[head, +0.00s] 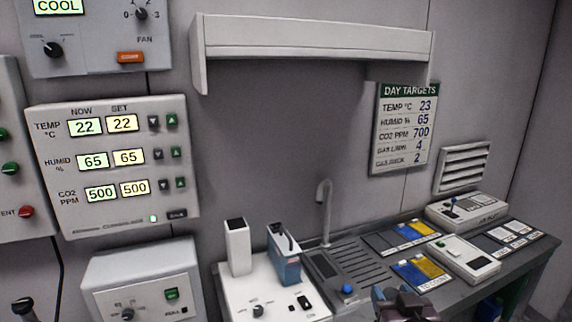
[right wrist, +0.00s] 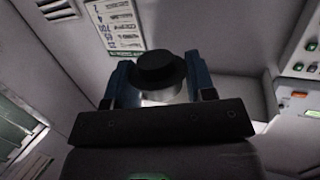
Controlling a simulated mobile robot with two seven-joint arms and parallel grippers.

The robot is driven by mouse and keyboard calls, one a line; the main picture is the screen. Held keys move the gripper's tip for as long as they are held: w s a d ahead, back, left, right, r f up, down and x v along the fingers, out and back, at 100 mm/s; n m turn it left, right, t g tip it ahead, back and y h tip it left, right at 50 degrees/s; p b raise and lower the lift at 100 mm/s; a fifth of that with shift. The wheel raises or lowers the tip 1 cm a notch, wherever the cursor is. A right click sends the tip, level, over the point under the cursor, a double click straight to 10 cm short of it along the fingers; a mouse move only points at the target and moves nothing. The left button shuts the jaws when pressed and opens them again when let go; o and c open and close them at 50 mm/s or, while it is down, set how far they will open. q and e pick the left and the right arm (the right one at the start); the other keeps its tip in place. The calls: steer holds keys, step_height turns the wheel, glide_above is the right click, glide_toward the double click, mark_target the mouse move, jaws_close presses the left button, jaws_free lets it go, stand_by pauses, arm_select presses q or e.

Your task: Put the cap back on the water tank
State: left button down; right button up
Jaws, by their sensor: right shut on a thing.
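A blue tank (head: 285,268) stands on the right of a white unit (head: 240,300) on the bench, beside a white upright block (head: 238,248). Its top looks dark; I cannot tell its opening clearly. My right gripper (head: 402,300) is at the bottom edge of the head view, to the right of the tank and apart from it. In the right wrist view, the blue fingers of this gripper (right wrist: 165,85) are shut on a round black cap (right wrist: 165,66) with a silvery lower part. The held cap is not clear in the head view. My left gripper is not in view.
A curved tap (head: 325,212) rises behind a drain grate (head: 350,265), right of the tank. Colored cards (head: 420,272) and white devices (head: 467,258) lie further right. A shelf (head: 315,40) overhangs the wall above. A grey control box (head: 143,285) stands left of the white unit.

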steer(key=s+f, duration=0.2)
steer(key=f, duration=0.1)
steer(key=s+f, duration=0.1)
steer(key=shift+s+d+f, duration=0.25)
steer(key=shift+d+f, duration=0.05)
stand_by(0.5)
